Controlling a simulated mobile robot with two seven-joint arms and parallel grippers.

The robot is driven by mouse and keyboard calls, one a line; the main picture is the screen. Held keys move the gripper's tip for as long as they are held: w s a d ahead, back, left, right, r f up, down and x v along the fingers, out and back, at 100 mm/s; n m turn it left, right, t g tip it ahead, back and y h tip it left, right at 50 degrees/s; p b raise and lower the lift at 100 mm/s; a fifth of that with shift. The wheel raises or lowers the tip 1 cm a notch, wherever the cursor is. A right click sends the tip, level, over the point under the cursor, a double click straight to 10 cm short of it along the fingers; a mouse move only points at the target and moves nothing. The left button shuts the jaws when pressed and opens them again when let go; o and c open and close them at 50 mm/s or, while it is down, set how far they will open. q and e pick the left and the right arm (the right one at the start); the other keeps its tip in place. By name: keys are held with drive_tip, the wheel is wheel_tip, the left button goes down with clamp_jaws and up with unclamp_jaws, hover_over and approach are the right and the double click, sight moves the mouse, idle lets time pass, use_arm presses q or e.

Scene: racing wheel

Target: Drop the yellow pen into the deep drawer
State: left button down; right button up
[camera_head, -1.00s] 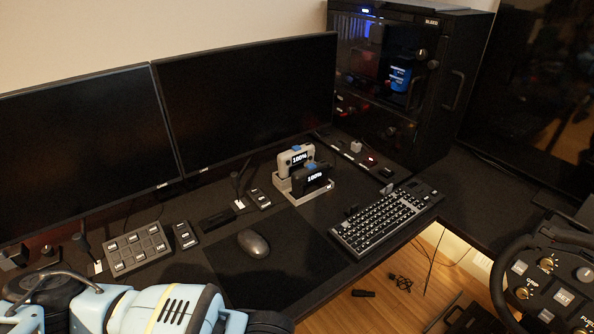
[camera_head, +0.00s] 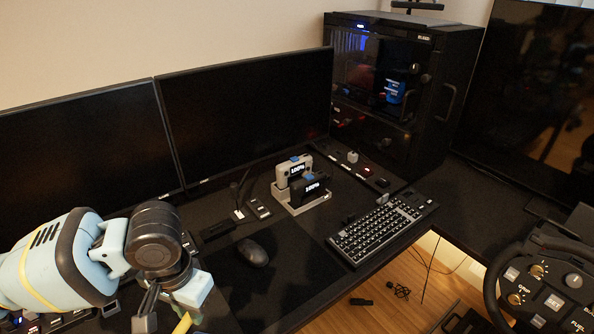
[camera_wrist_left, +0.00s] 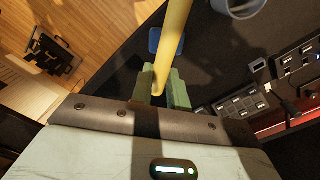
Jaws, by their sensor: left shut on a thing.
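The yellow pen (camera_head: 184,323) shows at the bottom edge of the head view, below my left gripper (camera_head: 170,313), and is partly cut off. In the left wrist view the yellow pen (camera_wrist_left: 174,38) is between the green fingers of my left gripper (camera_wrist_left: 163,78), which is shut on it. It extends from the fingers to the top edge of that view. I cannot make out the deep drawer in either view. My right gripper is not in view.
A mouse (camera_head: 252,252), a keyboard (camera_head: 383,228) and a controller dock (camera_head: 301,196) stand on the black desk. Two monitors and a PC case (camera_head: 398,90) are behind. The steering wheel (camera_head: 545,285) is at the right. Wooden floor (camera_wrist_left: 95,20) shows past the desk edge.

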use_arm(q)
drive_tip(key=a+n, duration=0.1)
drive_tip(key=r+n, duration=0.1)
drive_tip(key=a+r+n, duration=0.1)
drive_tip(key=shift+w+a+r+n, duration=0.25)
drive_tip(key=shift+a+n, duration=0.05)
